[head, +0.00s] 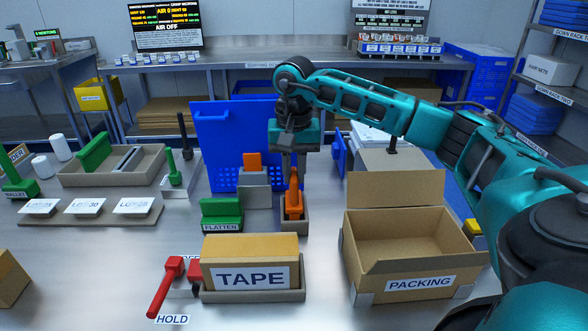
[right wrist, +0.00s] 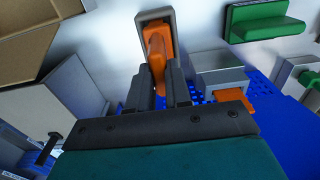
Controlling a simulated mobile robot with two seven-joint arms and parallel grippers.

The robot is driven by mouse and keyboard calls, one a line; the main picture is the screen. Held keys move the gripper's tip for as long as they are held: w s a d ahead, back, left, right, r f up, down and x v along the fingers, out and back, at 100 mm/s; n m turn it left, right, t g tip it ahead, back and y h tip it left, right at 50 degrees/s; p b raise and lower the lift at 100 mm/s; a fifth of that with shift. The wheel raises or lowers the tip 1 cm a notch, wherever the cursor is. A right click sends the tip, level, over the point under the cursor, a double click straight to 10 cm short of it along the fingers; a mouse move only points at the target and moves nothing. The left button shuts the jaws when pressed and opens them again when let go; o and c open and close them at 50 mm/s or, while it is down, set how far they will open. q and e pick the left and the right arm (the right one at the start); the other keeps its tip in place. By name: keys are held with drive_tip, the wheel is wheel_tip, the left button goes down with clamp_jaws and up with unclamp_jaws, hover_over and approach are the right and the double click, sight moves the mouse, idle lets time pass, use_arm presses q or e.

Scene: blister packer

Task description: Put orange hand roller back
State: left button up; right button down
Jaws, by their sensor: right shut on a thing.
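The orange hand roller (head: 293,203) is upright below my right gripper (head: 294,172) in the head view. The gripper's fingers are shut on its upper part. The roller's lower end is inside the outline of a small tan holder (head: 294,229); I cannot tell whether it rests on the bottom. In the right wrist view, the fingers (right wrist: 172,92) grip the orange roller (right wrist: 154,50), and its far end lies within the rim of the holder (right wrist: 142,16). My left gripper is not in view.
A green block marked FLATTEN (head: 221,212) and a grey block with an orange top (head: 253,185) stand left of the holder. A blue perforated bin (head: 222,135) is behind. The TAPE box (head: 249,250) is in front, and the open PACKING carton (head: 405,264) is to the right.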

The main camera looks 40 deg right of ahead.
drive_tip(key=shift+f, duration=0.1)
drive_tip(key=c, duration=1)
unclamp_jaws()
wheel_tip(320, 180, up, 13)
drive_tip(key=shift+s+a+f+p, duration=0.1)
drive_tip(key=shift+s+p, duration=0.05)
drive_tip(key=shift+p, duration=0.85)
